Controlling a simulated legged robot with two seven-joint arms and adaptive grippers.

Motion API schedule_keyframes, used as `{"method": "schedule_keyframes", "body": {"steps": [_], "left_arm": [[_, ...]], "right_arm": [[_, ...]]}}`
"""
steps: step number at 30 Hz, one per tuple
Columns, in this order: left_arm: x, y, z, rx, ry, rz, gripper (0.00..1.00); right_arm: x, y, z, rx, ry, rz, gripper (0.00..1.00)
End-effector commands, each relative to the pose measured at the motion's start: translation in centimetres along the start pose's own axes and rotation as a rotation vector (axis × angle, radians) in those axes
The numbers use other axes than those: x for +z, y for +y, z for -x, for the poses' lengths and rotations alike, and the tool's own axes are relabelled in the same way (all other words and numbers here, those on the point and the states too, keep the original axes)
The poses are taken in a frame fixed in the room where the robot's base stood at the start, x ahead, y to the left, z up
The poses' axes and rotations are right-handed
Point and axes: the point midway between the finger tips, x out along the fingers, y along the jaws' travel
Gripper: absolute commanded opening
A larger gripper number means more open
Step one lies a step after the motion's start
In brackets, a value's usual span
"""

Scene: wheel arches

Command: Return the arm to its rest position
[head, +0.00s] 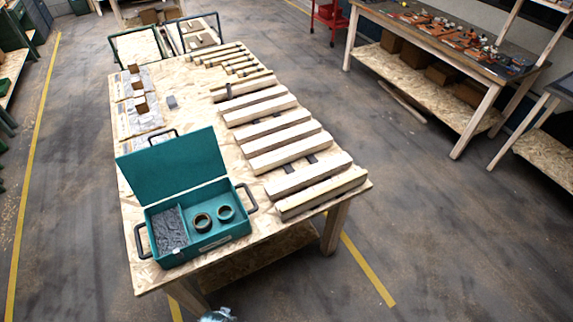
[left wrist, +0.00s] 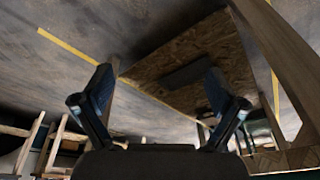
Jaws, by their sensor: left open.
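My left gripper (left wrist: 158,82) shows in the left wrist view with its two dark fingers spread wide and nothing between them. Beyond the fingers are the floor and a chipboard panel (left wrist: 190,55) with wooden legs beside it. In the head view neither gripper can be made out. A small shiny piece (head: 218,314) shows at the bottom edge, below the table's near end; I cannot tell what it is. My right gripper is not in view.
The chipboard-topped table (head: 222,150) holds an open teal toolbox (head: 205,243) with two rings inside, and several wooden beams (head: 290,140). A workbench (head: 440,45) stands at the back right. The floor (head: 450,240) right of the table is clear.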

Motion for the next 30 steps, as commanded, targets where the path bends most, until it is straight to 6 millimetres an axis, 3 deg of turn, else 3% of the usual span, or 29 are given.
{"method": "schedule_keyframes", "body": {"steps": [5,7,12,15,18,21,25,30], "left_arm": [[3.5,0.4,-8.1,0.007,-0.042,-0.007,0.96],[5.8,0.5,-11.8,0.009,-0.061,-0.010,0.96],[13.7,1.0,-19.4,0.015,-0.108,-0.022,0.96],[18.6,1.2,-22.1,0.017,-0.131,-0.027,0.96],[22.8,1.2,-23.5,0.019,-0.150,-0.032,0.96],[25.6,1.2,-24.1,0.020,-0.161,-0.036,0.96],[27.3,1.1,-24.2,0.020,-0.167,-0.038,0.96],[27.5,1.1,-24.2,0.020,-0.166,-0.039,0.96]], "right_arm": [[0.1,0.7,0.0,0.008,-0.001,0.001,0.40],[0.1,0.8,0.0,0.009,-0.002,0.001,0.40],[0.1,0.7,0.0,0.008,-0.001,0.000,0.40],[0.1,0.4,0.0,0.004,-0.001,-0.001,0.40],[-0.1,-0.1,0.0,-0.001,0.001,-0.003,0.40],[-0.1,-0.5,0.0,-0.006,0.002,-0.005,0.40],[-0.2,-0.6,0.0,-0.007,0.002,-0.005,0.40],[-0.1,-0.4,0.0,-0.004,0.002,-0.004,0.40]]}}
